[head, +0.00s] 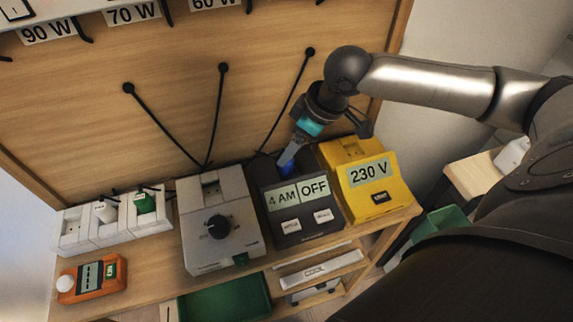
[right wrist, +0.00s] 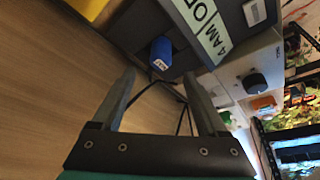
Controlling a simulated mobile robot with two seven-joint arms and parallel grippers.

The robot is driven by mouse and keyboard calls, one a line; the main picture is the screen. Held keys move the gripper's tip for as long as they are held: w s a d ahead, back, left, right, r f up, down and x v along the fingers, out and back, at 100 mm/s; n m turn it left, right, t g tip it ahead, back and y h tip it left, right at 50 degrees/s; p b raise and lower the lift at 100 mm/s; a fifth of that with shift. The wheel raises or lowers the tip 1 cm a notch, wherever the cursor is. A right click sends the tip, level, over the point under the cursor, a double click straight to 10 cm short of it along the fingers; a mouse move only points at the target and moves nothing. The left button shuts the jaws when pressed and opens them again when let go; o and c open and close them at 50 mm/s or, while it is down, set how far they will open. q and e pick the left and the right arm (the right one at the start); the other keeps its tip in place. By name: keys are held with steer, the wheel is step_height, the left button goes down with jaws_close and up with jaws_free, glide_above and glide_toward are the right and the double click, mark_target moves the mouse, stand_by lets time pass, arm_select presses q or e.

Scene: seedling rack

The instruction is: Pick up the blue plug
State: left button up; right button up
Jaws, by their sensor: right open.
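The blue plug (right wrist: 161,54) sits at the dark timer box (head: 297,225), which reads "4 AM" and "OFF". In the head view the plug (head: 287,169) shows only as a small blue patch below my right gripper (head: 289,156). In the right wrist view my right gripper (right wrist: 160,76) is open, with the plug just beyond and between its fingertips. I see no contact between fingers and plug. My left gripper is not in view.
A yellow 230 V box (head: 397,201) stands right of the timer box, and a grey box with a black knob (head: 206,255) stands left. Black cords hang from the wooden back panel (head: 180,85). White sockets (head: 75,230) and an orange device (head: 92,279) are further left.

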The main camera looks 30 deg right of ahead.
mark_target(287, 165)
steer(key=x, duration=0.5)
steer(key=shift+s+f+b, duration=0.1)
steer(key=shift+f+b, duration=0.1)
steer(key=shift+b, duration=0.2)
jaws_close()
